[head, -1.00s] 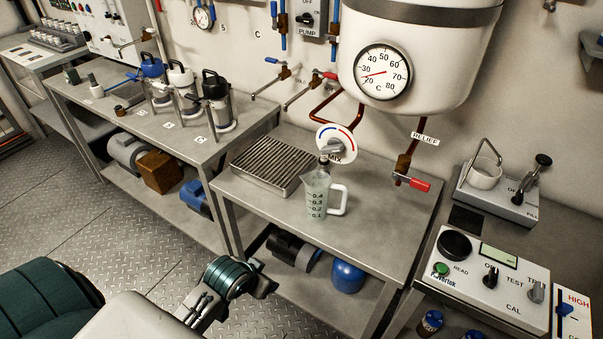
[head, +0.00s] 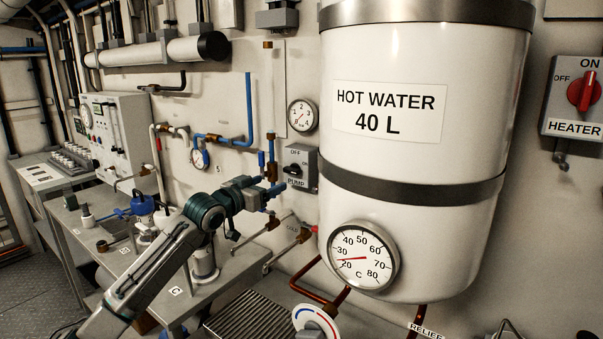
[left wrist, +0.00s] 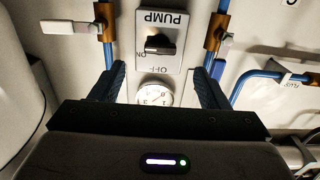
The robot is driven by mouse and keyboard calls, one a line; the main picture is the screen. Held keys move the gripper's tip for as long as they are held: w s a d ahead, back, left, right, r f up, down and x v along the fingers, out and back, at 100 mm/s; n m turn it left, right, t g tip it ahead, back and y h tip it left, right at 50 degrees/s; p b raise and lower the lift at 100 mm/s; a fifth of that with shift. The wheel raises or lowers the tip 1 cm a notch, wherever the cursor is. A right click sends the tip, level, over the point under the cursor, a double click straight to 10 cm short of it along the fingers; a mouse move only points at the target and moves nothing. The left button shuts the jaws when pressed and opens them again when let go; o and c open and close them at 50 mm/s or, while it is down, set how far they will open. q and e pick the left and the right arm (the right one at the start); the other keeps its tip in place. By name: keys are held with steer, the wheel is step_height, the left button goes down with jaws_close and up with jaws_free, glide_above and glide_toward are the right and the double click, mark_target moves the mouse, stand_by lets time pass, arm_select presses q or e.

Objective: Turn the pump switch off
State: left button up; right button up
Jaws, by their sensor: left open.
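The pump switch (head: 294,170) is a black knob on a grey wall box, with OFF marked at its upper left, ON at its right and PUMP below. It also shows upside down in the left wrist view (left wrist: 158,44), where the knob lies crosswise on the plate; which end is the pointer is unclear. My left gripper (head: 264,188) is just left of the switch box in the head view. In the left wrist view its open fingers (left wrist: 160,72) flank the area below the box, with nothing held between them. My right gripper is not in view.
The white hot water tank (head: 400,190) stands right of the switch. A pressure gauge (head: 303,117) is above the switch, and a blue pipe (head: 248,110) runs to its left. Valves (head: 303,235) sit below. The heater switch (head: 583,92) is far right.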

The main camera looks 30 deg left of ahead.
mark_target(289, 170)
arm_select(q)
steer(key=w+p, duration=0.1)
steer(key=w, duration=0.1)
steer(key=w+r+p, duration=0.1)
steer(key=w, duration=0.2)
steer(key=shift+w+d+r, duration=0.1)
steer(key=shift+d, duration=0.1)
steer(key=w+p, duration=0.1)
steer(key=w, duration=0.2)
steer(key=shift+w, duration=0.45)
steer(key=shift+w+d+f, duration=0.1)
steer(key=shift+w+f, duration=0.1)
steer(key=shift+w, duration=0.1)
steer(key=c, duration=0.9)
steer(key=shift+c, duration=0.5)
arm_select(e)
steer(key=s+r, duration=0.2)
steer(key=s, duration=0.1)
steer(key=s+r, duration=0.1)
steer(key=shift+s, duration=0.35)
